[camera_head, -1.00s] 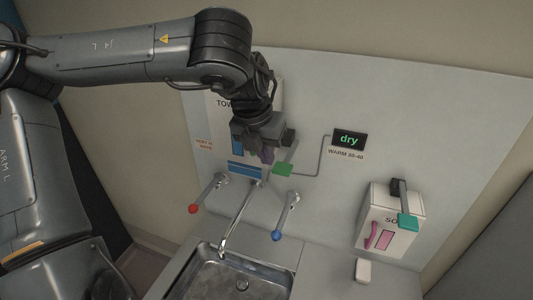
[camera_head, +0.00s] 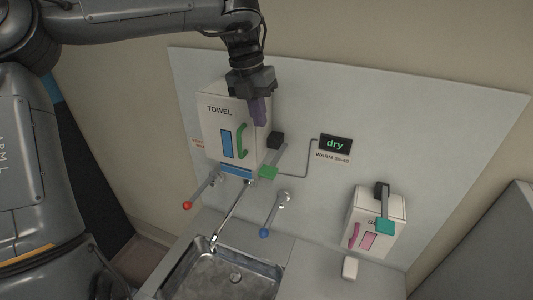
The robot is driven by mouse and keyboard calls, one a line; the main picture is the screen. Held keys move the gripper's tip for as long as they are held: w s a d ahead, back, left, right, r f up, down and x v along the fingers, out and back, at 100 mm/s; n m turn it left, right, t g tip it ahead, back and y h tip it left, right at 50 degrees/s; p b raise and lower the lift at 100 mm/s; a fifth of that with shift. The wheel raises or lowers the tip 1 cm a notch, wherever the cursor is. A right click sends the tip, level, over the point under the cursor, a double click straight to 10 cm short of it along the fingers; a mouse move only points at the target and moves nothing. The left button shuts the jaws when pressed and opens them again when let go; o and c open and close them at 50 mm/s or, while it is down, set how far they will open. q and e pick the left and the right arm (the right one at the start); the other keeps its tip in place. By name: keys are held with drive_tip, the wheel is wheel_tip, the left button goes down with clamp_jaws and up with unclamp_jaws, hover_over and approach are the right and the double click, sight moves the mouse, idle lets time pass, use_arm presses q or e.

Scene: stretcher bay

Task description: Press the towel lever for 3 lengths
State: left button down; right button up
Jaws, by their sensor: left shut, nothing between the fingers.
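The white towel dispenser (camera_head: 213,124), marked TOWEL, hangs on the wall panel, with a blue window and a green curved handle on its front. Its lever with a green paddle (camera_head: 267,172) sticks out at its lower right side from a black block. A blue strip (camera_head: 237,171) shows at the dispenser's bottom edge. My left gripper (camera_head: 259,122) is shut and empty, pointing down in front of the dispenser's upper right side, above the lever and apart from the paddle. My right gripper is not in view.
Below are a metal sink (camera_head: 215,275), a spout, a red-tipped tap lever (camera_head: 188,205) and a blue-tipped one (camera_head: 264,233). A soap dispenser (camera_head: 362,215) with a green-paddled lever hangs at right. A small white block (camera_head: 350,268) lies beneath it.

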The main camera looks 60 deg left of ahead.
use_arm(q)
drive_tip(key=shift+a+f+g, duration=0.2)
drive_tip(key=shift+a+g, duration=0.05)
drive_tip(key=shift+g, duration=0.05)
drive_tip(key=shift+f, duration=0.1)
drive_tip(key=p, duration=0.3)
approach(266, 170)
drive_tip(key=f, duration=0.5)
drive_tip(key=shift+w+d+f, duration=0.25)
drive_tip(key=shift+d, duration=0.15)
drive_tip(key=shift+f, duration=0.6)
